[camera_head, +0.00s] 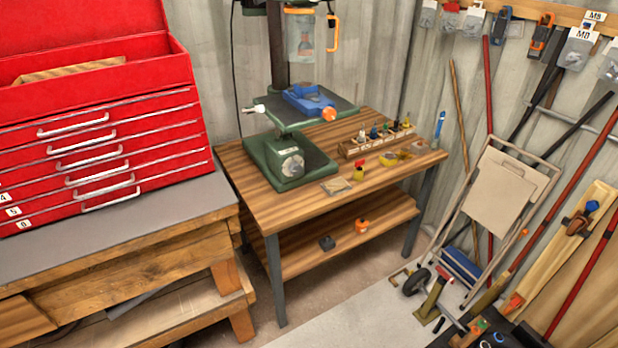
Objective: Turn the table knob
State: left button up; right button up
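A green drill press stands on the wooden bench (258,190). Its dark green base (290,168) rests on the bench top, and its small work table (336,104) sits above on the column. A lever with a pale knob (247,110) sticks out from the left side of the work table. A blue vise (303,98) with an orange knob (328,114) lies on the work table. I cannot tell which of these knobs is the table knob. Neither of my grippers is in view, and nothing touches the knobs.
A red tool chest (95,150) stands on a grey-topped wooden bench at left. A rack of small bits (378,142) and loose pieces lie on the drill press bench. A folding hand truck (500,190) and long poles lean at right. Some pale floor (350,320) is clear in front.

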aim_at(295, 168)
jog(key=z, duration=0.95)
jog(key=i, duration=0.85)
jog(key=u, duration=2.5)
